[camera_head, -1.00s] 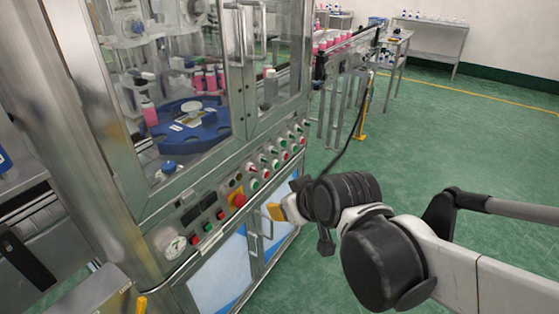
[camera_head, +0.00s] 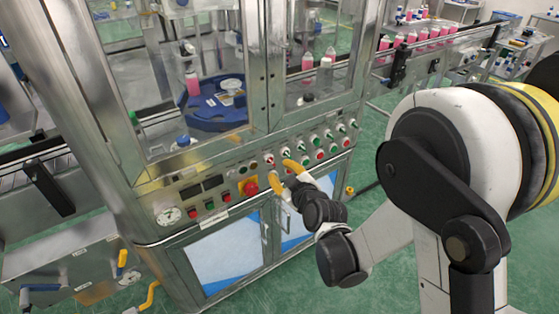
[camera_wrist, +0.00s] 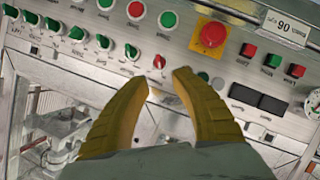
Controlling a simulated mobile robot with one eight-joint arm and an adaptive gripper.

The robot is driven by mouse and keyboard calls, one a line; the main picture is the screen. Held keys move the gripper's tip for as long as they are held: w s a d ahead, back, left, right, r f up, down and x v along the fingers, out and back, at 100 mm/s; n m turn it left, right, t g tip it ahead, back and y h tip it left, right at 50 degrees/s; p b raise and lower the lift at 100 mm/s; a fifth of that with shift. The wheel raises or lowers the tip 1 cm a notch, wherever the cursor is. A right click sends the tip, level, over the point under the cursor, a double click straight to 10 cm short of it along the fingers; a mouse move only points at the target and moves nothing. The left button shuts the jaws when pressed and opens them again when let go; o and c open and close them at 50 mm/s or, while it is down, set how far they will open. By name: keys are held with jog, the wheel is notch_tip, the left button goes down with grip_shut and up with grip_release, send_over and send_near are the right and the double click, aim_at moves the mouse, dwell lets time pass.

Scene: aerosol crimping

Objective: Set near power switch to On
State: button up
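The control panel (camera_head: 215,195) runs along the front of the steel machine. A small red selector knob (camera_wrist: 159,62), likely the near power switch, sits just beyond my fingertips in the wrist view, roughly between them. It also shows in the head view (camera_head: 269,159). Its label is too small to read, so I cannot tell its setting. My gripper (camera_wrist: 162,77) has its two yellow fingers apart with nothing between the tips. In the head view my gripper (camera_head: 282,171) is close in front of the panel, and I cannot see any contact with the knob.
A red emergency stop button (camera_wrist: 210,36) on a yellow plate is close to the knob. Several green selector knobs (camera_wrist: 77,33) and round red and green buttons line the panel. Dark displays (camera_wrist: 257,99) are on the right. Glass doors (camera_head: 315,60) stand above the panel.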

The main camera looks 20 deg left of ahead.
aim_at(272, 163)
jog(key=b+x, duration=0.2)
jog(key=x, duration=0.7)
jog(key=shift+d, duration=0.1)
grip_shut()
